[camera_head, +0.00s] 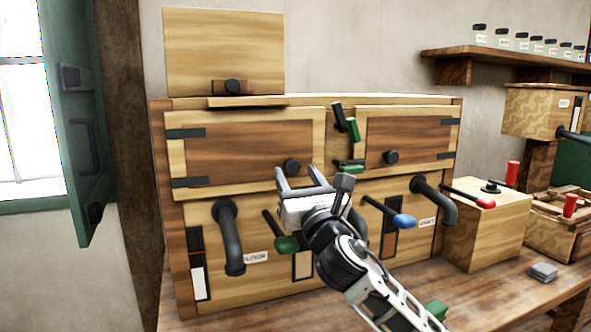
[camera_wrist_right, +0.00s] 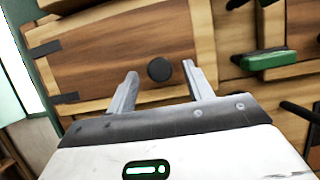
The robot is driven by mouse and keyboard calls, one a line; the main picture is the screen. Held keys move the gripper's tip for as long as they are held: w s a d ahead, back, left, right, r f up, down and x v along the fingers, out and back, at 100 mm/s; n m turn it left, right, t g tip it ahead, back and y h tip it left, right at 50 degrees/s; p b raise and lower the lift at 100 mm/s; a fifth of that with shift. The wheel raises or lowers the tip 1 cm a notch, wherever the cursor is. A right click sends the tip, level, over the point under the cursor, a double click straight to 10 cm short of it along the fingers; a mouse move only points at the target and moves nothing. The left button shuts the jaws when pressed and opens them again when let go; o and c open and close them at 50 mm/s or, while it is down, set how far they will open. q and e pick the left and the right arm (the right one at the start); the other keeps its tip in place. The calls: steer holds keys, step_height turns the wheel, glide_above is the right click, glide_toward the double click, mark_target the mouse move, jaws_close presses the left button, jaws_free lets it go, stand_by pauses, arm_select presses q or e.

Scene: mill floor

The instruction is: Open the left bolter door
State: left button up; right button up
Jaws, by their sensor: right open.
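The left bolter door (camera_head: 240,150) is a dark wood panel with a pale frame and black hinges on its left edge; it looks closed. Its round black knob (camera_head: 292,166) is near its lower right. My right gripper (camera_head: 300,178) is open and empty in front of the door, close to the knob. In the right wrist view the knob (camera_wrist_right: 159,69) shows between the two fingertips (camera_wrist_right: 160,72), apart from both; whether it lies within their depth I cannot tell. The right bolter door (camera_head: 405,137) also looks closed. My left gripper is not in view.
Green-handled levers (camera_head: 350,128) sit between the doors. Black pipes (camera_head: 228,235), a green-tipped lever (camera_head: 286,243) and a blue-tipped lever (camera_head: 403,221) stick out below. A green shutter (camera_head: 85,140) stands open at left. A wooden box (camera_head: 487,235) stands at right.

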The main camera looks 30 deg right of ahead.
steer(key=shift+w+d+r, duration=0.15)
steer(key=shift+w+r, duration=0.1)
steer(key=shift+w, duration=0.4)
jaws_close()
